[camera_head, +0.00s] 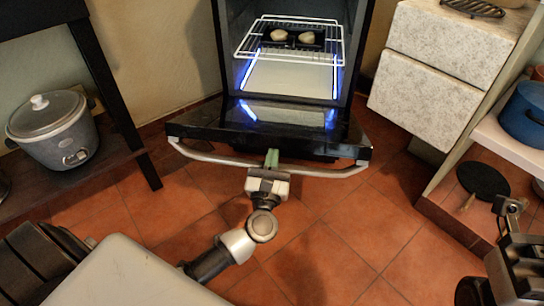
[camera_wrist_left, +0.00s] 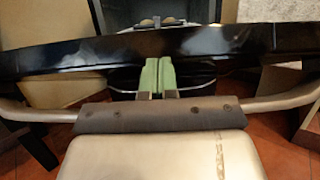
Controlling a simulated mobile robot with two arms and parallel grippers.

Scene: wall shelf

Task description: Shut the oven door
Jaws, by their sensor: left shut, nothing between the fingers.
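The oven (camera_head: 290,60) stands at the back centre with its black door (camera_head: 215,125) folded down open. A curved silver handle (camera_head: 330,173) runs along the door's front edge; it also shows in the left wrist view (camera_wrist_left: 285,101). My left gripper (camera_head: 271,157) is at the middle of the handle. Its green fingers (camera_wrist_left: 158,76) are shut together with nothing between them. In the left wrist view they reach past the handle line and overlap the door's black edge (camera_wrist_left: 235,42). I cannot tell whether they touch it. My right gripper's fingers do not show.
A wire rack (camera_head: 250,48) in the oven bears a dark tray with two pale buns. A rice cooker (camera_head: 50,130) is on the left shelf. A drawer cabinet (camera_head: 425,95) and a blue pot (camera_head: 525,113) stand at right. The tiled floor (camera_head: 320,240) before the oven is clear.

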